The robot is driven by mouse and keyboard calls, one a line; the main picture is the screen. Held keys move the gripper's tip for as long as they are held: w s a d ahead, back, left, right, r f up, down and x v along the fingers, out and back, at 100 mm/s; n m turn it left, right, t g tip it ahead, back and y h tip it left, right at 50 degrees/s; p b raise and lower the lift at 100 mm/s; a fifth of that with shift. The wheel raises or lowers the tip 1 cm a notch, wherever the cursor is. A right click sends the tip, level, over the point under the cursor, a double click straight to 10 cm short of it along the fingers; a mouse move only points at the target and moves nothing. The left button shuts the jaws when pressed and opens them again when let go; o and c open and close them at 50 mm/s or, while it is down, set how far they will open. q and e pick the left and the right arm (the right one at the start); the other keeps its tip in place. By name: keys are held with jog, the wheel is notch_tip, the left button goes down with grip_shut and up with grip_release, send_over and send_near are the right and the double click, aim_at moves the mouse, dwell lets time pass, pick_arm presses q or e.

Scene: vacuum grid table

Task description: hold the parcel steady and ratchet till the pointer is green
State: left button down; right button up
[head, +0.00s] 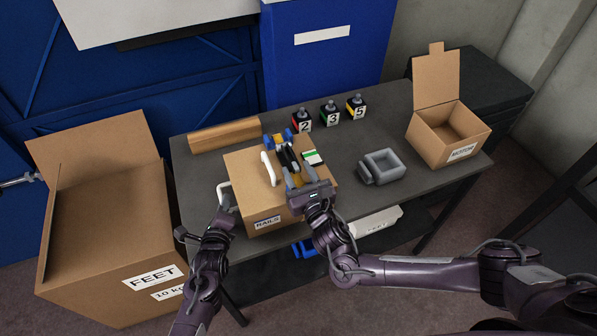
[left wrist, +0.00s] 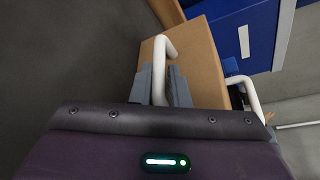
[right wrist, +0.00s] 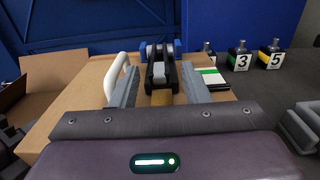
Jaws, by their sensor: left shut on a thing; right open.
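The parcel (head: 243,172) is a cardboard box marked RAILS, sitting flat on the grey table with white handles. My left gripper (head: 226,208) is shut on the white side handle, which shows between its fingers in the left wrist view (left wrist: 159,72). A blue and black ratchet (head: 287,155) with a yellow strap lies on the parcel's top. My right gripper (head: 306,184) is open just behind the ratchet's near end; in the right wrist view the ratchet handle (right wrist: 159,72) stands between the fingers. A white, green and black gauge (head: 313,158) lies right of it; its pointer is too small to read.
Weights numbered 2 (head: 303,123), 3 (head: 330,115) and 5 (head: 356,108) stand behind the parcel. A brown bar (head: 225,135) lies at the back left. A grey tray (head: 382,168) and an open box (head: 450,135) are at right. A FEET box (head: 105,250) stands left.

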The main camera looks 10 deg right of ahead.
jog(key=shift+w, duration=0.1)
grip_shut()
jog(key=shift+r, duration=0.15)
dwell(0.3)
